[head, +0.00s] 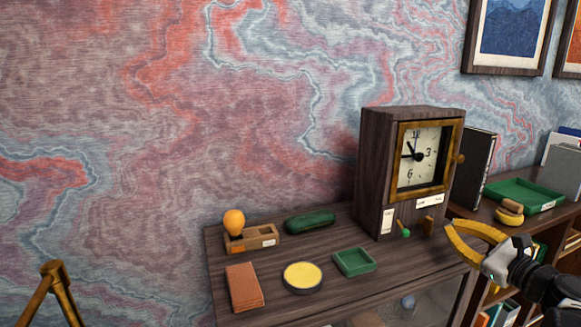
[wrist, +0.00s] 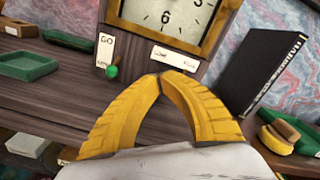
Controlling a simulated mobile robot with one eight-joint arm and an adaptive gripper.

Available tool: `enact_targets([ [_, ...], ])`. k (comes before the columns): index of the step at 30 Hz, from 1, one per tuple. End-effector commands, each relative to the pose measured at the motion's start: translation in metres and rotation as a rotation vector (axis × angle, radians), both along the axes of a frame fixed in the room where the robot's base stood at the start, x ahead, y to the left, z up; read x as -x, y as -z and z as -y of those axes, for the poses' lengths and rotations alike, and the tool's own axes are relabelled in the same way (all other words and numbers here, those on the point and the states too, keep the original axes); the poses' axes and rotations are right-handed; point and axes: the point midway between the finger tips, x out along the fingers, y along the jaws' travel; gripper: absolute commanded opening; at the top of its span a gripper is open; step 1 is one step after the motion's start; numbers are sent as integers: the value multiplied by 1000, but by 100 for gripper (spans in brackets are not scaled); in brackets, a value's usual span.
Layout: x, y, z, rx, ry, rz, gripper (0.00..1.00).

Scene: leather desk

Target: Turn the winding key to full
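A dark wooden clock (head: 376,165) with a brass-framed dial stands at the right of the desk. A small brass piece that looks like the winding key (head: 428,225) sticks out low on its front, below a white label (head: 430,201). This label also shows in the wrist view (wrist: 174,57), its print too small to read surely. My gripper (head: 449,228) is in front of the clock, right of the key and apart from it. In the wrist view its yellow fingertips (wrist: 160,76) meet with nothing seen between them, and the key is hidden behind them.
A green-knobbed lever (head: 405,232) sits left of the key. A black binder (head: 473,168) stands right of the clock, near a green tray (head: 525,196) and a stamp (head: 510,211). A small green tray (head: 355,261) and yellow-topped tin (head: 303,277) lie left.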

Motion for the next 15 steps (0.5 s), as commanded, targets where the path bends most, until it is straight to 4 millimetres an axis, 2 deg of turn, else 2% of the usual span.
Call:
enact_targets([
  [10, 2, -1, -1, -24, -2, -7, 0],
  [15, 7, -2, -4, -225, -3, -80, 0],
])
